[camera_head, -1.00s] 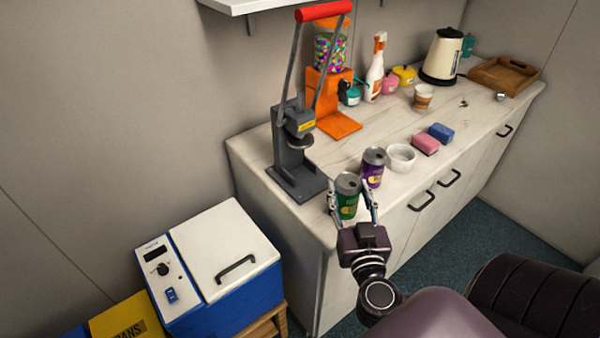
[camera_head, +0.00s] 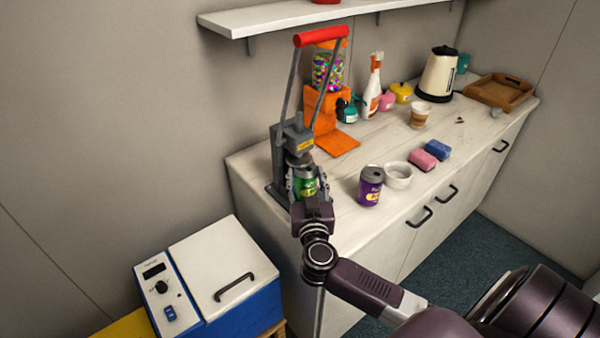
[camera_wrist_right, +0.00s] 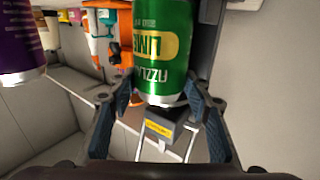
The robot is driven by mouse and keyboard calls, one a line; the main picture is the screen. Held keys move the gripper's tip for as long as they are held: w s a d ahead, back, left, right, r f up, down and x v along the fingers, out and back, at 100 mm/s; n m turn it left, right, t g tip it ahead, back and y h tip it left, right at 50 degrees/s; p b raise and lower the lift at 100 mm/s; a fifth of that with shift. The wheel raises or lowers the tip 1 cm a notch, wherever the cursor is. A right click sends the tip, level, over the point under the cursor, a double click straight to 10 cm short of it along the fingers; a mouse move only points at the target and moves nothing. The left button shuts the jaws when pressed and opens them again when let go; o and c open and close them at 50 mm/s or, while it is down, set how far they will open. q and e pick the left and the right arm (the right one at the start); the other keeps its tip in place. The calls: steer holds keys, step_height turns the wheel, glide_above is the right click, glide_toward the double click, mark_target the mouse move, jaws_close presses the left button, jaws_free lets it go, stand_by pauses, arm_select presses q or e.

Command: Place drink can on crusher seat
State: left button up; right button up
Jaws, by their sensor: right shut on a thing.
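A green drink can (camera_head: 305,186) is held by my right gripper (camera_head: 307,190). In the right wrist view the green can (camera_wrist_right: 165,50) stands between the two finger pads, with a yellow label panel. The can crusher (camera_head: 292,140) is dark grey with a red handle bar (camera_head: 323,36) raised on two long levers. The can is at the front of the crusher, below its press head. The can's bottom and the crusher seat are hidden by my gripper, so I cannot tell whether they touch. My left gripper is not in view.
A purple can (camera_head: 371,187) stands on the counter right of the crusher, beside a white bowl (camera_head: 398,175). Pink and blue sponges (camera_head: 430,155), a paper cup (camera_head: 420,115) and an orange candy dispenser (camera_head: 325,110) are further back. A blue-white box (camera_head: 215,275) stands lower left.

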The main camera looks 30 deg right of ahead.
steer(key=w, duration=0.2)
steer(key=shift+w+a, duration=0.1)
steer(key=shift+w, duration=0.2)
steer(key=shift+w+f, duration=0.1)
steer(key=shift+f, duration=0.3)
steer(key=o, duration=0.9)
